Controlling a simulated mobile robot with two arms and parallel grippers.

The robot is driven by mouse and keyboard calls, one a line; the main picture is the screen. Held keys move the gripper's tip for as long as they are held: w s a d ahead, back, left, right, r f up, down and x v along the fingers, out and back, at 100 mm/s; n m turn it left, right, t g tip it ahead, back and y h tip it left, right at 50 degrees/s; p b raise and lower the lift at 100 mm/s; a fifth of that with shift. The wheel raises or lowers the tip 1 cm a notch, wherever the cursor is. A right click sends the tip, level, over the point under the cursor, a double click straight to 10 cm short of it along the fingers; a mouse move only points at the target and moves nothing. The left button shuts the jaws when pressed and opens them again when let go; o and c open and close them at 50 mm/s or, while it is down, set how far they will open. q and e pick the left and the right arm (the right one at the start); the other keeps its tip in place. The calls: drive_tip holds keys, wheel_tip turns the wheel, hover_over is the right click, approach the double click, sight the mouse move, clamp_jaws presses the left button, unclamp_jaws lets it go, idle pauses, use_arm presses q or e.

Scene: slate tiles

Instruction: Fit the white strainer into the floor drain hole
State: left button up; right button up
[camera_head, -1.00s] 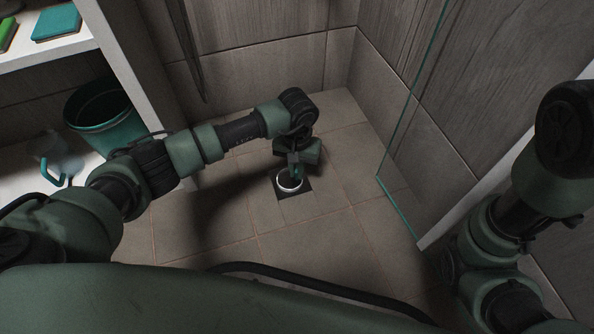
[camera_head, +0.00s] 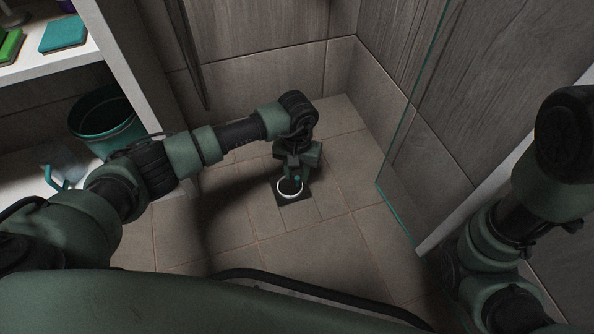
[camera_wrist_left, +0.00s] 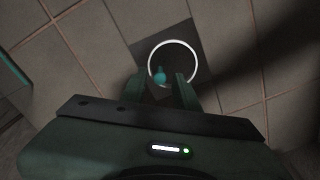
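The white strainer (camera_head: 290,199) shows as a thin white ring over a dark square drain plate (camera_head: 306,198) in the floor. In the left wrist view the ring (camera_wrist_left: 173,40) lies within the dark plate (camera_wrist_left: 208,55), with a teal knob (camera_wrist_left: 160,74) inside it. I cannot tell how deep the ring sits in the hole, which it covers. My left gripper (camera_head: 296,174) is just above the strainer, pointing down. In the left wrist view its fingers (camera_wrist_left: 160,82) stand apart on either side of the knob, with gaps. My right gripper is out of view.
A glass panel (camera_head: 415,130) stands on a low ledge at the right. A teal bucket (camera_head: 105,125) and a white shelf (camera_head: 50,62) with a green and a teal item are at the left. Open tiled floor (camera_head: 330,240) lies in front of the drain.

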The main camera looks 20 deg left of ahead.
use_arm(q)
wheel_tip(320, 180, up, 11)
drive_tip(key=p, duration=0.6)
drive_tip(key=shift+f+p, duration=0.2)
drive_tip(key=shift+p, duration=0.1)
